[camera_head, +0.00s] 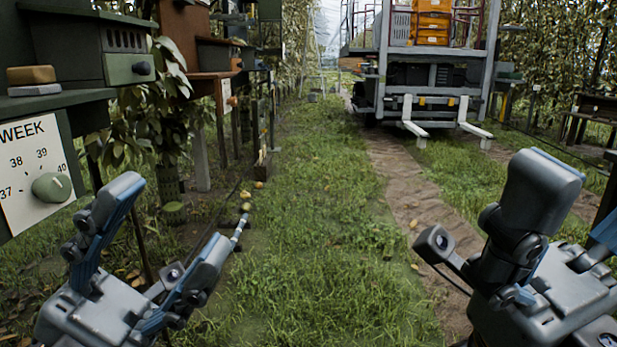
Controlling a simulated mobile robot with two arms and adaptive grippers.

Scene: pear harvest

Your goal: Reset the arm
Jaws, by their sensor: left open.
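My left gripper (168,215) is at the lower left of the head view. Its two grey and blue fingers are spread wide, and nothing is held between them. It hangs over the grass, to the right of and below the WEEK dial panel (33,165). My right gripper (545,190) is at the lower right, over the grass beside the dirt track. One finger stands up clearly; the other is partly cut off at the right edge, so its opening cannot be judged. No held fruit shows in it.
Dark boxes (92,47) on a green shelf stand at the left, close to my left gripper. A cart (430,70) with orange crates and two pale forks stands ahead on the dirt track (405,190).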

